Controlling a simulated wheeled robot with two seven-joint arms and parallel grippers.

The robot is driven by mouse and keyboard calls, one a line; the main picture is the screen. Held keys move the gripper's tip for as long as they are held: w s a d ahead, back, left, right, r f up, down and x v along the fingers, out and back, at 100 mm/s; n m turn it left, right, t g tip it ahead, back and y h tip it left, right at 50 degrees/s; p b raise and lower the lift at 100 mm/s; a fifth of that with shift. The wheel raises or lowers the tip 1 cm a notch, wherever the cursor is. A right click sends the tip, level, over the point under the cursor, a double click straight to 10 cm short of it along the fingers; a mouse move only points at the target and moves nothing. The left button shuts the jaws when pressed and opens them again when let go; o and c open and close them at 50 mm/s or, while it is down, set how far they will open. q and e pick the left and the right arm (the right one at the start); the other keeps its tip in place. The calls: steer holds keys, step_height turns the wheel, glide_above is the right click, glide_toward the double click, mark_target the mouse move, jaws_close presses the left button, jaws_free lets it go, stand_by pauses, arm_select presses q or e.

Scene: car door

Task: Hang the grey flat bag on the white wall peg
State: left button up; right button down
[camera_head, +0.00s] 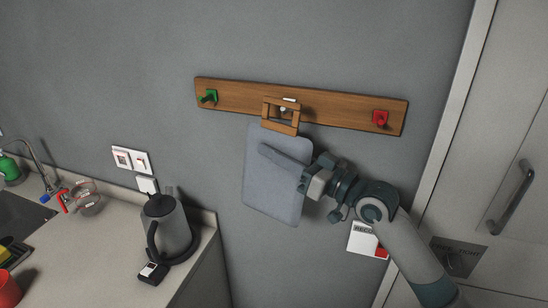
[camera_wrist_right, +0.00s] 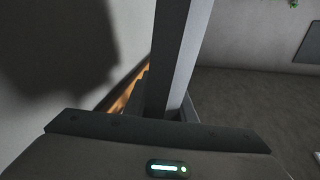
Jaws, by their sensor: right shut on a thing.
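The grey flat bag (camera_head: 270,195) hangs upright and slightly tilted in front of the wall, just below the wooden rack. Its square wooden handle (camera_head: 281,129) overlaps the middle of the rack. The white wall peg (camera_head: 284,109) shows within the handle's opening. I cannot tell whether the handle is around the peg or only in front of it. My right gripper (camera_head: 272,157) is shut on the bag, across its upper part. In the right wrist view, part of the view is blocked by my own gripper. My left gripper is not in view.
The wooden rack (camera_head: 350,112) also has a green peg (camera_head: 208,97) and a red peg (camera_head: 380,119). A counter at left holds a kettle (camera_head: 172,228), a sink and a red cup (camera_head: 8,287). A grey door with a handle (camera_head: 511,196) stands at right.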

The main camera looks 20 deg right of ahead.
steer(key=shift+w+d+f+b, duration=0.15)
steer(key=shift+w+d+b, duration=0.45)
steer(key=shift+w+b, duration=0.25)
steer(key=shift+w+d+f+b, duration=0.4)
steer(key=shift+w+b, duration=0.15)
steer(key=shift+w, duration=0.05)
steer(key=c, duration=1.4)
jaws_free()
